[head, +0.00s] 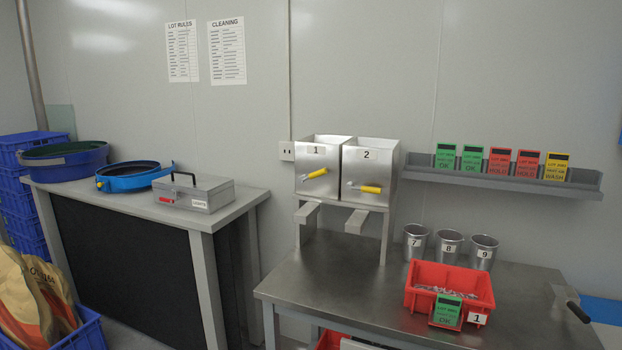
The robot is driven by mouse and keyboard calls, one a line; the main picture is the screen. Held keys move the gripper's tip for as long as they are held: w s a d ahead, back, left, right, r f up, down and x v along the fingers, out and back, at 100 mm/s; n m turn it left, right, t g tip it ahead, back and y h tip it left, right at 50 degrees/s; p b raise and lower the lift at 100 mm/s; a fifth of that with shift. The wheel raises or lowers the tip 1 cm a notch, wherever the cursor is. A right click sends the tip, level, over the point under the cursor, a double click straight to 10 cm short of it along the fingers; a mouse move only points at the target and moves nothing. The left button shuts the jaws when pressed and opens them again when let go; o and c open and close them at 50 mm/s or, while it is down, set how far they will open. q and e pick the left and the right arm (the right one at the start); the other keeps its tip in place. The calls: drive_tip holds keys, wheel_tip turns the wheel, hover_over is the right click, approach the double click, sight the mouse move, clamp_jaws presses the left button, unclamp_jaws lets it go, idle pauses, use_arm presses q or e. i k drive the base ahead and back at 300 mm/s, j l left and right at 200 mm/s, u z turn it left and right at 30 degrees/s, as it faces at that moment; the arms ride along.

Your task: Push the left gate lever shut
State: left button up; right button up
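Two steel hoppers stand side by side on a steel frame on the right-hand table, labelled 1 (317,150) and 2 (367,155). The left gate lever (318,173), with a yellow grip, is on the front of hopper 1 and its grip end tilts slightly up to the right. The right gate lever (370,189) on hopper 2 tilts slightly down to the right. A grey chute (307,213) juts out below hopper 1, and another (356,220) below hopper 2. Neither of my grippers is in view.
On the steel table (330,290) are a red bin (432,298) with small parts and a green card (447,310), metal cups (448,247) and a black-handled tool (578,312). A card shelf (500,182) hangs behind. The table area before the chutes is clear.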

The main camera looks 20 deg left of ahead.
sight(315, 174)
drive_tip(key=i+l+u, duration=0.1)
drive_tip(key=i+l, duration=0.2)
drive_tip(key=i+l+u, duration=0.15)
drive_tip(key=i+l, duration=0.15)
drive_tip(key=l, duration=0.2)
drive_tip(key=i+l+u, duration=0.1)
drive_tip(key=i+l, duration=0.15)
drive_tip(key=l, duration=0.25)
